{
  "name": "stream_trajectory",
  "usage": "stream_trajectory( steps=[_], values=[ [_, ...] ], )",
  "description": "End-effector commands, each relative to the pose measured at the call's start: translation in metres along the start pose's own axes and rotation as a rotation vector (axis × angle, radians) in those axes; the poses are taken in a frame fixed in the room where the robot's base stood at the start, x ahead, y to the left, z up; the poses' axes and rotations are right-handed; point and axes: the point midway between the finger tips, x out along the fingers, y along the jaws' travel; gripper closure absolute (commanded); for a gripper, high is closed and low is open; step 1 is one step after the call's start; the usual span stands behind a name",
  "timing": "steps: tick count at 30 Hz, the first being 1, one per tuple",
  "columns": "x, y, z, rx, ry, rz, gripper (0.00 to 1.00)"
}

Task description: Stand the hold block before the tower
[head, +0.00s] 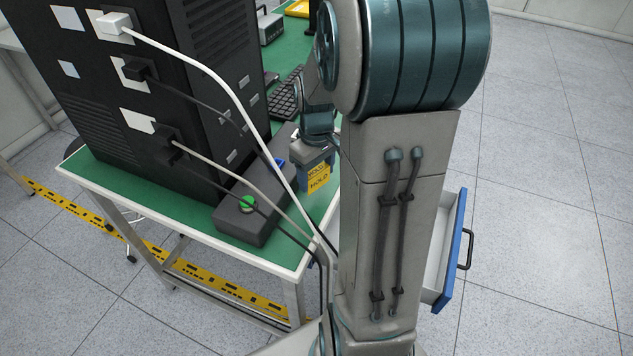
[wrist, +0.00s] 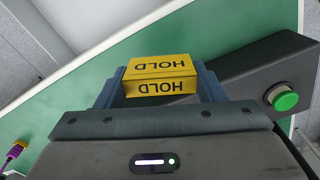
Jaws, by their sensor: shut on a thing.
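The hold block (wrist: 162,76) is yellow with "HOLD" in black on two faces. It sits between the blue-grey fingers of my gripper (wrist: 160,88), which is shut on it. In the head view the hold block (head: 318,181) shows near the right edge of the green table top, below my gripper (head: 316,162). I cannot tell whether it touches the table. The black tower (head: 150,110) stands on the table to the left, with white and dark cables plugged into it. My arm hides part of the table on the right.
A dark box with a green button (head: 247,204) lies between the tower and the block; the button also shows in the wrist view (wrist: 285,99). Cables hang across the table's front. A keyboard (head: 285,97) lies behind. An open blue-fronted drawer (head: 455,250) juts out at right.

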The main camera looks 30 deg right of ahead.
Motion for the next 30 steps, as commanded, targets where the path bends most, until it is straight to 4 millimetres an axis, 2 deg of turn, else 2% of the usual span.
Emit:
stream_trajectory(
  steps=[9, 21, 22, 24, 30],
  values=[
    [0.039, -0.002, 0.000, -0.001, -0.004, -0.002, 0.58],
    [0.045, -0.002, -0.001, -0.002, -0.001, 0.000, 0.58],
    [0.045, -0.002, -0.001, -0.002, 0.000, 0.000, 0.34],
    [0.044, -0.002, -0.001, -0.002, 0.000, 0.000, 0.16],
    [0.044, -0.002, -0.001, -0.002, -0.001, 0.000, 0.16]
  ],
)
